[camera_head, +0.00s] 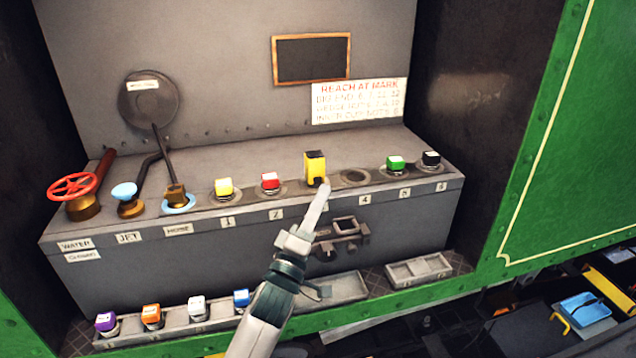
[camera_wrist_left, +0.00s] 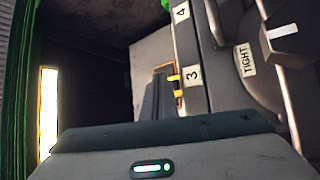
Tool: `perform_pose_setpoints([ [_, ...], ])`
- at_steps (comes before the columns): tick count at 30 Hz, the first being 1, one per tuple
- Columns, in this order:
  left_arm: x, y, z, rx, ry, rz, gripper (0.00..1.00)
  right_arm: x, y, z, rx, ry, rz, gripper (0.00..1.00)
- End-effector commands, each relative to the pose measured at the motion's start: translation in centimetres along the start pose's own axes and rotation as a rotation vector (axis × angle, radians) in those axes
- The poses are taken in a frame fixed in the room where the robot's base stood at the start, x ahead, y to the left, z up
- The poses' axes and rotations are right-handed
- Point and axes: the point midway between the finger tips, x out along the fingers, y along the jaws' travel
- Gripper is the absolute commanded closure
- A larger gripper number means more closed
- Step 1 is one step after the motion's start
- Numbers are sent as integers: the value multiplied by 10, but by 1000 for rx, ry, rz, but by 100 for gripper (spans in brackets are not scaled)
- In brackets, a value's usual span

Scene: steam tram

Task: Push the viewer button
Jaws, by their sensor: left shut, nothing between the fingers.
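No label reading "viewer" is legible, so I cannot tell for sure which button is the viewer button. A tall yellow and black block (camera_head: 315,165) stands on the grey console (camera_head: 110,265) at position 3. A yellow and black piece (camera_wrist_left: 176,82) shows beside the "3" label in the left wrist view. My left gripper (camera_head: 325,189) is shut and empty, its tip just in front of and below the block; contact cannot be told. My right gripper is not in view.
An empty round socket (camera_head: 355,176) lies right of the block. A red valve wheel (camera_head: 72,187) and levers stand at left. Several coloured buttons sit on a lower ledge.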

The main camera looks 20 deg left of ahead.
Motion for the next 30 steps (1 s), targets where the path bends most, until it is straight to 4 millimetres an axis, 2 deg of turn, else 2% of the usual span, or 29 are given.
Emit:
perform_pose_setpoints([
  [7,8,-6,-7,0,1,0,100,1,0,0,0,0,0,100],
  [30,9,-6,-7,0,1,0,100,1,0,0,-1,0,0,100],
])
